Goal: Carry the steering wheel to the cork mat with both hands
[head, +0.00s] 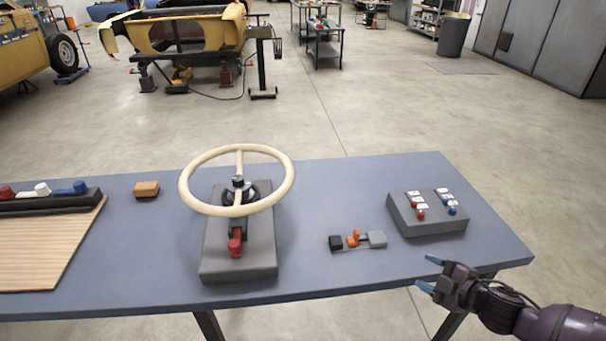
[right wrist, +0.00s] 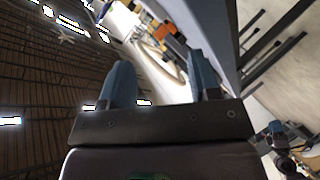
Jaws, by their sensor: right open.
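The cream steering wheel (head: 238,210) with a dark hub sits on a grey stand (head: 240,263) on the blue table. The wheel also shows in the right wrist view (right wrist: 176,71), beyond the fingers. A flat tan striped panel (head: 40,250) lies at the table's left, cut by the picture edge; I cannot tell whether it is the cork mat. My right gripper (head: 425,273) is open and empty off the table's front right edge, well apart from the wheel. A dark, blue-tipped part at the right wrist view's lower right may be my left gripper (right wrist: 273,132); its jaws are unclear.
A red lever (head: 236,243) stands on the stand's front. A small orange-brown block (head: 147,189), a grey switch box (head: 428,213) and a small part with an orange piece (head: 355,240) lie on the table (head: 320,190). A dark rack with coloured knobs (head: 45,201) borders the panel.

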